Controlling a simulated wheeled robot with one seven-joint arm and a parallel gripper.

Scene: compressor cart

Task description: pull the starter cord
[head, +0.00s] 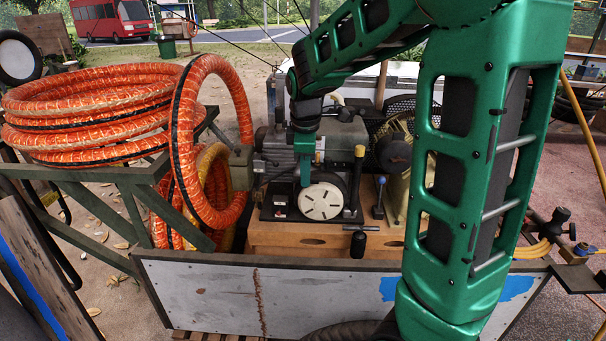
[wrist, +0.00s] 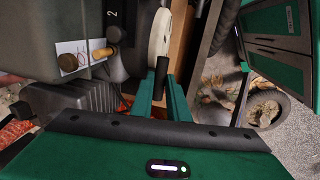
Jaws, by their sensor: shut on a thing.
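The engine (head: 320,140) sits on a wooden base on the cart, with the white round starter disc (head: 323,201) on its near side. The disc shows nearly edge-on in the wrist view (wrist: 159,35). My gripper (head: 305,172) reaches down from above at the engine's near side, just above and left of the disc. In the wrist view my gripper (wrist: 160,92) has its two green fingers on either side of a short black starter handle (wrist: 161,76) and is shut on it. The handle lies close to the disc. I cannot make out any cord.
A black lever with a yellow knob (head: 360,151) stands right of the disc. A blue-knobbed lever (head: 380,182) is farther right. A black-gripped bar (head: 357,244) juts out in front. Orange hose coils (head: 90,105) lie left. A low metal panel (head: 210,290) crosses the front.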

